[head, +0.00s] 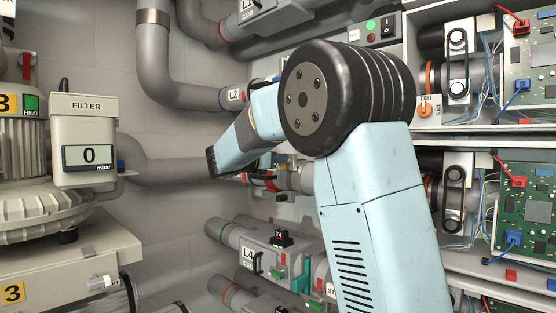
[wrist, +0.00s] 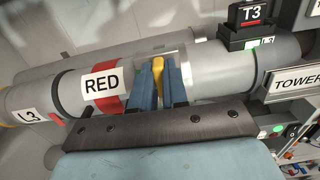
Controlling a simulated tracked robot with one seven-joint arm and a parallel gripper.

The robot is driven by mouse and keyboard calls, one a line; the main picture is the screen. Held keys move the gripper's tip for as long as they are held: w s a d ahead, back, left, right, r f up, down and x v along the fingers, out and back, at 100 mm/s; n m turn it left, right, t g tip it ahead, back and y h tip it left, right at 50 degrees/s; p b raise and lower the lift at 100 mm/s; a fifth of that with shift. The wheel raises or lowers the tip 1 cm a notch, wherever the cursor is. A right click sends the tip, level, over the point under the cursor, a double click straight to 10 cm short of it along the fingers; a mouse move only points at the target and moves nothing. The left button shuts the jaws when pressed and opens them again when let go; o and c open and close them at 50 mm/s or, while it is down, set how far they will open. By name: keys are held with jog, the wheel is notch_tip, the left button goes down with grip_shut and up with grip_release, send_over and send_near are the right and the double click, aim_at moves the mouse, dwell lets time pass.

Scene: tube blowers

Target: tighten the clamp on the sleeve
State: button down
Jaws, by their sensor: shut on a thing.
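In the wrist view, a grey sleeve (wrist: 75,92) with a RED label and a red band sits on the pipe line marked L3. My gripper (wrist: 159,78) has its two blue fingers closed on a slim yellow piece (wrist: 158,68), which looks like the clamp's handle. The fingers stand in front of a lighter grey section of the line, to the right of the red band. The clamp's body is hidden behind the fingers, so I cannot tell how tight it is. In the head view, my arm hides most of the gripper; part of the line with a red band (head: 268,183) shows beside it.
A black T3 block (wrist: 252,18) sits on the line at the right, near a TOWER label (wrist: 297,80). In the head view, the L4 line (head: 262,252) runs below and the L2 pipe (head: 205,97) above. Open shelves with circuit boards (head: 525,205) stand at the right.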

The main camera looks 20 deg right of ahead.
jog(key=m, duration=0.9)
jog(key=s+f+m, duration=0.1)
jog(key=m, duration=0.4)
jog(key=shift+d, duration=0.3)
jog(key=shift+f+m, duration=0.25)
jog(key=shift+m, duration=1.45)
jog(key=shift+f, duration=0.1)
jog(key=c, duration=1.1)
grip_release()
jog(key=shift+c, duration=0.2)
jog(key=shift+a, duration=0.1)
jog(key=v, duration=1.3)
jog(key=shift+s+a, duration=0.2)
jog(key=shift+a, duration=0.1)
